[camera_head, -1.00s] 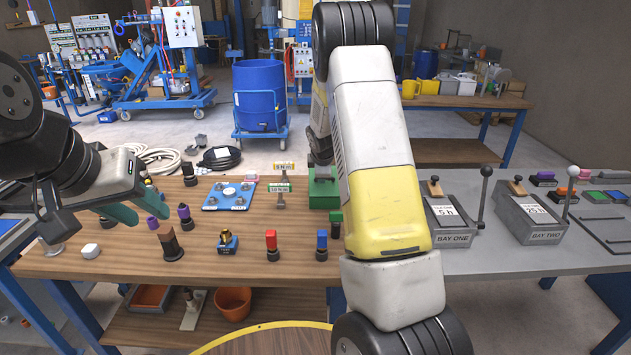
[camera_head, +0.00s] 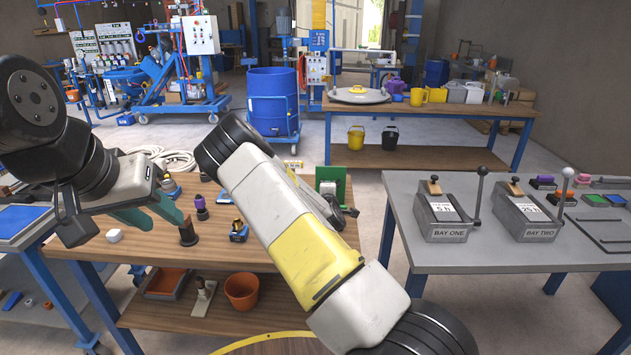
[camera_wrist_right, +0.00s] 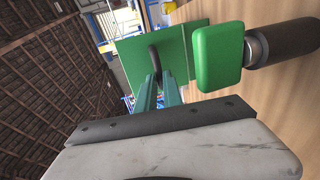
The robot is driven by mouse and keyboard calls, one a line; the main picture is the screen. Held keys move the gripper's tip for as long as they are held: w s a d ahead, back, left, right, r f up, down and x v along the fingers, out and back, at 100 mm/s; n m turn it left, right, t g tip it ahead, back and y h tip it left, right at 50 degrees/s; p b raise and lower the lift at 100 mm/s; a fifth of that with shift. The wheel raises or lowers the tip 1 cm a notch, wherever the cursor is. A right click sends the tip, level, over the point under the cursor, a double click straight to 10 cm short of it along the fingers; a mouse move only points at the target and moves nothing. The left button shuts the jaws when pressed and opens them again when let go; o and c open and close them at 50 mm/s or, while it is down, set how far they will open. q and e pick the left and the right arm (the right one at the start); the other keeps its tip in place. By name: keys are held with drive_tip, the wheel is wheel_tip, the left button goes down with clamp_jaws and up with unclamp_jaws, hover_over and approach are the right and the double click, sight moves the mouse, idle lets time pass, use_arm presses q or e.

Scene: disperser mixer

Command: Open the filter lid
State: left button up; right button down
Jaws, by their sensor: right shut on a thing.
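A green panel stands upright on the wooden table in the head view (camera_head: 333,178), partly behind my right arm. In the right wrist view the green panel (camera_wrist_right: 188,45) has a dark curved handle (camera_wrist_right: 155,58). I take the panel to be the filter lid. My right gripper (camera_wrist_right: 159,82) is shut on the handle, with its teal fingers close together. My right arm hides most of this gripper in the head view. My left gripper (camera_head: 160,211) hangs at the left above the wooden table, away from the lid. Its finger gap cannot be made out.
A green block (camera_wrist_right: 220,57) on a dark cylinder is close beside my right gripper. On the wooden table are a dark post (camera_head: 188,234), a purple-topped piece (camera_head: 201,206) and a blue-based fitting (camera_head: 239,231). The grey bench (camera_head: 400,220) is at right.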

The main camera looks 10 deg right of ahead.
drive_tip(key=shift+s+f+t, duration=0.15)
drive_tip(key=shift+f+t, duration=0.1)
drive_tip(key=shift+t, duration=0.05)
drive_tip(key=c, duration=1.5)
unclamp_jaws()
